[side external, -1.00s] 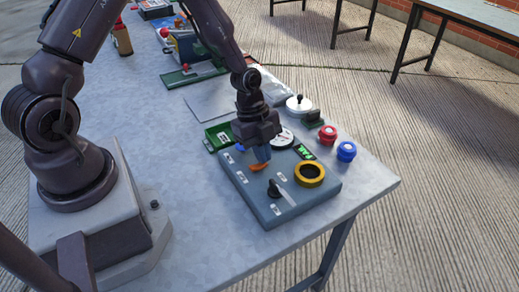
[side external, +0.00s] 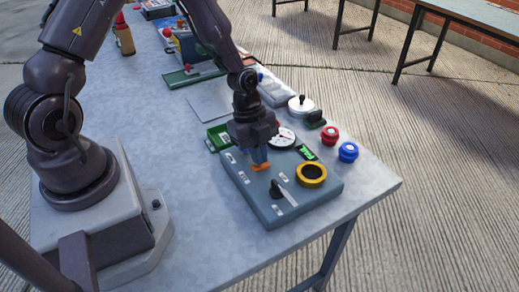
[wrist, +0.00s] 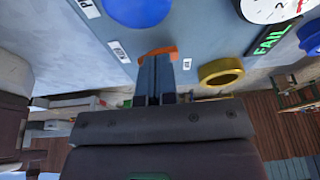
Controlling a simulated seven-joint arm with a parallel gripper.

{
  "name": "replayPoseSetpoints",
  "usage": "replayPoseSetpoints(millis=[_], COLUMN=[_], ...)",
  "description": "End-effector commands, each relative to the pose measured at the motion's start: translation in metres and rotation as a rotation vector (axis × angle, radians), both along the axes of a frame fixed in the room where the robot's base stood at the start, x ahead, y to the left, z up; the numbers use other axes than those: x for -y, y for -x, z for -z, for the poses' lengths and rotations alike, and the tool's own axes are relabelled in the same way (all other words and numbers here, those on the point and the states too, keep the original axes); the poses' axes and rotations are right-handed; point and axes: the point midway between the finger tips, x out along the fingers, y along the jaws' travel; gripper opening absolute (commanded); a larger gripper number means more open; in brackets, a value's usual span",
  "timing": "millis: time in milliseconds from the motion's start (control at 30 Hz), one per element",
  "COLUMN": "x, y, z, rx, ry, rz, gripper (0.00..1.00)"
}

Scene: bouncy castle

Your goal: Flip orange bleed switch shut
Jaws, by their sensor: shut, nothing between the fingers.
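The orange bleed switch (side external: 261,167) sits on the grey control panel (side external: 262,205). It also shows in the wrist view (wrist: 158,51), just beyond my fingertips. My gripper (side external: 260,158) points down over the panel with its blue-grey fingers shut and nothing between them. In the wrist view my fingertips (wrist: 155,60) are right at the orange switch and seem to touch it. They hide part of it, so its exact tilt is hard to tell.
The panel also bears a yellow ring (side external: 311,174), a black-and-white lever (side external: 283,190), a dial (side external: 281,138) and a green FAIL display (side external: 306,153). A blue round part (wrist: 138,8) is near my fingers. Red (side external: 329,135) and blue (side external: 348,151) knobs stand behind right.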

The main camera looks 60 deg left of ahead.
Motion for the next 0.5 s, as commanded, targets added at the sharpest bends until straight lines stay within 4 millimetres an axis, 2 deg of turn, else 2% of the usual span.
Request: replayPoseSetpoints(millis=[167,333,500], x=[-0.001,-0.002,-0.015], y=[-0.001,-0.002,-0.014], z=[-0.013,-0.047,-0.083], rx=[0.003,0.006,0.007], ry=[-0.001,-0.003,-0.003], rz=[-0.002,-0.003,-0.005], gripper=[0.0,0.0,0.0])
